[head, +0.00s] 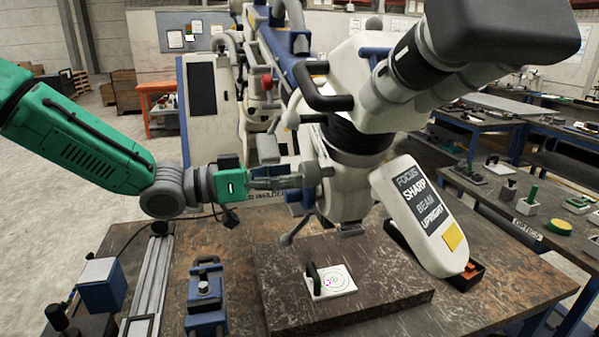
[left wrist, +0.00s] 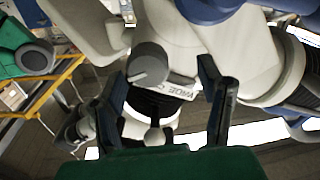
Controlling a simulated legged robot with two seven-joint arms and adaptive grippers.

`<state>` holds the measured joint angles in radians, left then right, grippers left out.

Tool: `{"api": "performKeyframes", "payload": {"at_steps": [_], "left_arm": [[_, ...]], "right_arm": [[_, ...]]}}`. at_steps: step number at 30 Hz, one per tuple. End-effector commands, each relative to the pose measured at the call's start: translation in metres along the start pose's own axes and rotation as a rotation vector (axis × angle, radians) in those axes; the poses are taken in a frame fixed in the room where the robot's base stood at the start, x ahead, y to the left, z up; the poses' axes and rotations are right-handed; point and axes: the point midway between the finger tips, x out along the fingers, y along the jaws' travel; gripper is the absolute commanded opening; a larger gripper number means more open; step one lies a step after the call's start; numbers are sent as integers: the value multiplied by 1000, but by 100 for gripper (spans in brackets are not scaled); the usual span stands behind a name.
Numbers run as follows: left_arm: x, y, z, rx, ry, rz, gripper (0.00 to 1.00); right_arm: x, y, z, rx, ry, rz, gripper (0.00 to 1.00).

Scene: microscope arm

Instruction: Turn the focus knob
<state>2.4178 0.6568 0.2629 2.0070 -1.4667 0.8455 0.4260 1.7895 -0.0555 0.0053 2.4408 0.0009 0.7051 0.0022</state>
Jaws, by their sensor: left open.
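The large white microscope (head: 350,180) stands over the table, with a black and grey eyepiece head at upper right. My left gripper (head: 306,178) reaches in from the left at the microscope's lower body, its fingers partly blending with the parts behind. In the left wrist view, my left gripper (left wrist: 163,92) is open, with dark fingers on both sides. A round grey knob (left wrist: 148,63), which looks like the focus knob, shows between and beyond the fingertips, beside a small lettered label (left wrist: 180,88). Contact with the knob cannot be told. My right gripper is not in view.
A panel reading FOCUS SHARP BEAM UPRIGHT (head: 420,215) stands at right. A dark stone slab (head: 400,285) bears a white marked card (head: 331,282) below the microscope. Blue fixtures (head: 205,300) stand at left on the table. A thin lever (head: 292,232) hangs below my gripper.

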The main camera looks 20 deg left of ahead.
Motion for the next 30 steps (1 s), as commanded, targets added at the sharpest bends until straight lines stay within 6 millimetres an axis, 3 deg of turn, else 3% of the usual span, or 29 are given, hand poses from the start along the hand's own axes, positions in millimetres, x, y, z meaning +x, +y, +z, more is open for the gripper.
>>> {"api": "performKeyframes", "payload": {"at_steps": [7,15,16,19,20,23,30], "left_arm": [[31,6,-1,4,-7,1,61],[28,2,0,2,-3,0,61],[27,1,0,2,-2,1,58],[23,0,-1,0,1,1,23],[21,0,-1,0,2,1,16],[18,-1,-1,-2,5,1,11],[17,-2,0,-2,5,-4,12]], "right_arm": [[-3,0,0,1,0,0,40],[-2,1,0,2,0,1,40],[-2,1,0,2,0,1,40],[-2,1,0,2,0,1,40],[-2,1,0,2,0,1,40],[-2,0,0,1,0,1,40],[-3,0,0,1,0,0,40]]}}
